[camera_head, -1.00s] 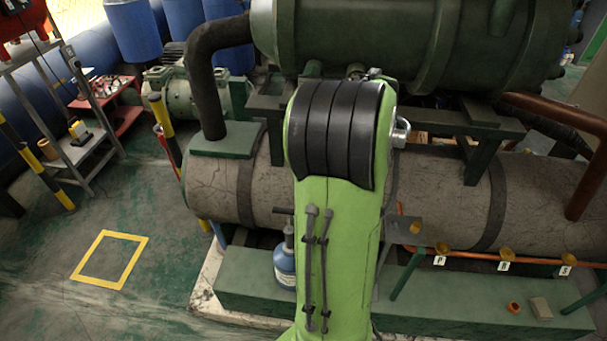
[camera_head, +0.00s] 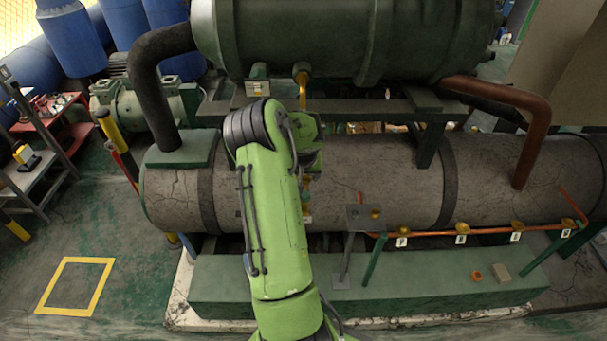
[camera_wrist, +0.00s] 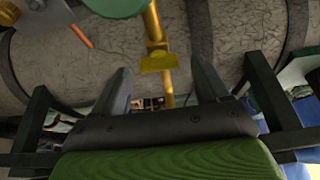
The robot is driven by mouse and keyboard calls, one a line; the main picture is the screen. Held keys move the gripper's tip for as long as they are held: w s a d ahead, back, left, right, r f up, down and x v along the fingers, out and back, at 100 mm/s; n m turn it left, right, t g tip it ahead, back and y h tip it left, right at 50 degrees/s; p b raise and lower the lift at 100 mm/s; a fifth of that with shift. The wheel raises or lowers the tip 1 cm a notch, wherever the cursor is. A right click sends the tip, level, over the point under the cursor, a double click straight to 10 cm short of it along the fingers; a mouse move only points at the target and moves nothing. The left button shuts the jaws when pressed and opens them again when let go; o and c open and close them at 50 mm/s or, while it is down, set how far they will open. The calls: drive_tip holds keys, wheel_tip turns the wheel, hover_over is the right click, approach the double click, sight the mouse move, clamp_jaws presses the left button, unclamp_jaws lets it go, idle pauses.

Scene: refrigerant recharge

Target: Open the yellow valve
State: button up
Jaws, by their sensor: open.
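A yellow valve (camera_wrist: 158,61) with a flat handle sits on a yellow pipe in the wrist view, near the top centre. My gripper (camera_wrist: 160,66) is open, with one dark finger on each side of the valve in the picture. I cannot tell how far the fingertips are from it, and no contact shows. In the head view a yellow pipe (camera_head: 302,82) comes down from the upper green tank, and my arm hides part of the area below it. My fingertips cannot be made out there.
Several small yellow valves (camera_head: 461,228) with white labels line a copper pipe at the right. A small metal plate (camera_head: 362,218) on a stand is right of my arm. A large grey cylinder (camera_head: 390,180) lies behind. Open floor with a yellow square (camera_head: 103,283) is at the left.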

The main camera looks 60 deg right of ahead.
drive_tip(key=shift+w+d+f, duration=0.1)
drive_tip(key=shift+d+f, duration=0.1)
drive_tip(key=shift+f, duration=0.3)
drive_tip(key=c, duration=1.1)
drive_tip(key=shift+o, duration=0.2)
drive_tip(key=shift+n+b, duration=0.35)
drive_tip(key=shift+n, duration=0.05)
drive_tip(key=n+t+b, duration=0.1)
drive_tip(key=n+b, duration=0.1)
drive_tip(key=shift+d+f+n+y, duration=0.1)
drive_tip(key=shift+f+n+y, duration=0.05)
drive_tip(key=shift+n+y, duration=0.2)
drive_tip(key=n, duration=0.2)
drive_tip(key=n+t+y+b, duration=0.1)
drive_tip(key=shift+s+n, duration=0.2)
drive_tip(key=shift+n, duration=0.15)
drive_tip(key=n, duration=0.1)
drive_tip(key=n+y, duration=0.1)
drive_tip(key=n, duration=0.1)
drive_tip(key=n+y, duration=0.1)
drive_tip(key=shift+d+r+t, duration=0.15)
drive_tip(key=shift+r+t, duration=0.1)
drive_tip(key=shift+t, duration=0.05)
drive_tip(key=shift+n+y+p, duration=0.55)
drive_tip(key=shift+n+p, duration=0.7)
drive_tip(key=shift+n, duration=0.55)
drive_tip(key=shift+f+n, duration=0.1)
drive_tip(key=shift+n, duration=0.2)
